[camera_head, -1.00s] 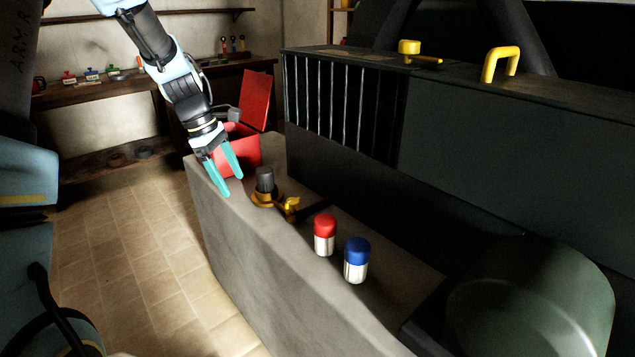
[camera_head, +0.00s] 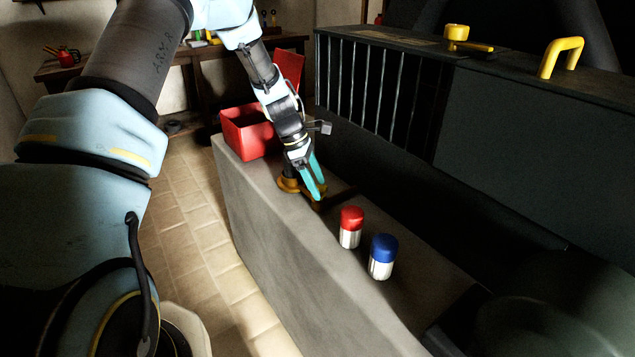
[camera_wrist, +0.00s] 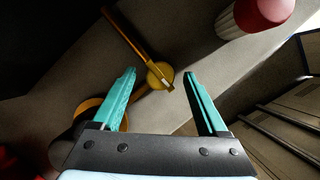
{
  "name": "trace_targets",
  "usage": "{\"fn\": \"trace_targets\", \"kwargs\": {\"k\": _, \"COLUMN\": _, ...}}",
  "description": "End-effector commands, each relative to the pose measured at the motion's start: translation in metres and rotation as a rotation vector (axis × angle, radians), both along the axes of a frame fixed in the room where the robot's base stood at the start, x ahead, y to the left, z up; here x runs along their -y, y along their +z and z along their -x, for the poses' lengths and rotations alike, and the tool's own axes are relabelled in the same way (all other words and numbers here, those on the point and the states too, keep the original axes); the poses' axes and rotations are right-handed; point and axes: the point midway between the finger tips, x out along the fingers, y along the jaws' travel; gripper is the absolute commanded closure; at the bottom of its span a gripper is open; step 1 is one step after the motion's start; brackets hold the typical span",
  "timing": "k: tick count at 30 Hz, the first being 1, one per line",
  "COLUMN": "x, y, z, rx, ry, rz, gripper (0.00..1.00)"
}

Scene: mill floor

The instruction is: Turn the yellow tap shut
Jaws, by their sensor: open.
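The yellow tap (camera_head: 287,186) sits on the grey ledge, partly hidden behind my gripper in the head view. In the wrist view, its flat brass lever (camera_wrist: 128,37) runs from the upper left to a round hub, and a short spout joins the hub to a round base at lower left. My gripper (camera_head: 319,189) points down at the tap with teal fingers. In the wrist view, my gripper (camera_wrist: 160,74) is open and empty, with the hub showing between the fingertips and the lever crossing ahead of them. I cannot tell whether a finger touches the tap.
A red-capped canister (camera_head: 350,228) and a blue-capped canister (camera_head: 382,257) stand on the ledge (camera_head: 285,235) nearer the camera. A red open box (camera_head: 246,135) is behind the tap. A dark machine with a barred front (camera_head: 372,95) and a yellow handle (camera_head: 560,57) rises at right.

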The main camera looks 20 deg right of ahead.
Motion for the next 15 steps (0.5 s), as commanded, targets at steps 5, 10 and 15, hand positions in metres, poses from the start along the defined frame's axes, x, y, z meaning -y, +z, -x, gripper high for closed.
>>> {"fn": "trace_targets", "kwargs": {"k": 5, "x": 0.0024, "y": -0.0062, "z": 0.0015, "rx": 0.001, "ry": -0.001, "rz": 0.001, "gripper": 0.24}}
{"fn": "trace_targets", "kwargs": {"k": 10, "x": 0.0024, "y": -0.0065, "z": 0.0014, "rx": 0.001, "ry": -0.001, "rz": 0.001, "gripper": 0.24}}
{"fn": "trace_targets", "kwargs": {"k": 15, "x": 0.0023, "y": -0.0065, "z": 0.0014, "rx": 0.001, "ry": -0.001, "rz": 0.001, "gripper": 0.37}}
